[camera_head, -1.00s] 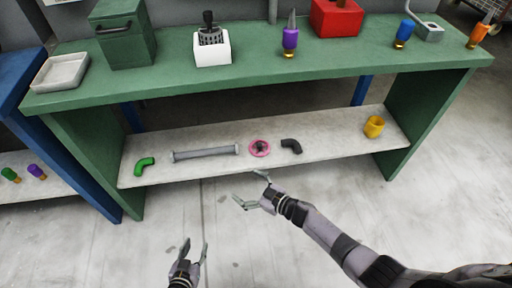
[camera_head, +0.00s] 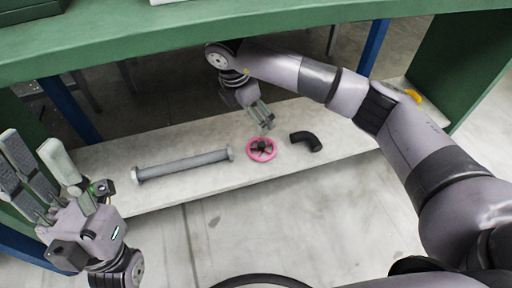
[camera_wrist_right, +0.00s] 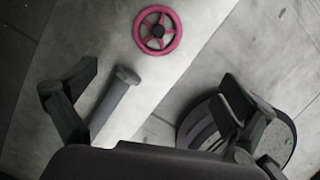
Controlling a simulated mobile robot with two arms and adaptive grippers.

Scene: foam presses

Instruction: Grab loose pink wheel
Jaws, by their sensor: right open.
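The loose pink wheel (camera_head: 262,156), with a dark hub, lies on the low pale shelf (camera_head: 190,190) under the green bench. It also shows at the top of the right wrist view (camera_wrist_right: 155,49), beyond the fingers. My right gripper (camera_head: 265,122) is just behind and above the wheel in the head view, pointing down. Its fingers are spread wide in the right wrist view (camera_wrist_right: 155,100), with nothing held. My left gripper (camera_head: 38,155) is at the left, fingers up, open and empty, away from the wheel.
A grey pipe (camera_head: 182,165) lies left of the wheel; its end (camera_wrist_right: 118,90) shows between the right fingers in the wrist view. A black elbow (camera_head: 306,141) lies close right of the wheel. A yellow part (camera_head: 413,96) is partly hidden by my right arm. The green bench top (camera_head: 130,45) overhangs the shelf.

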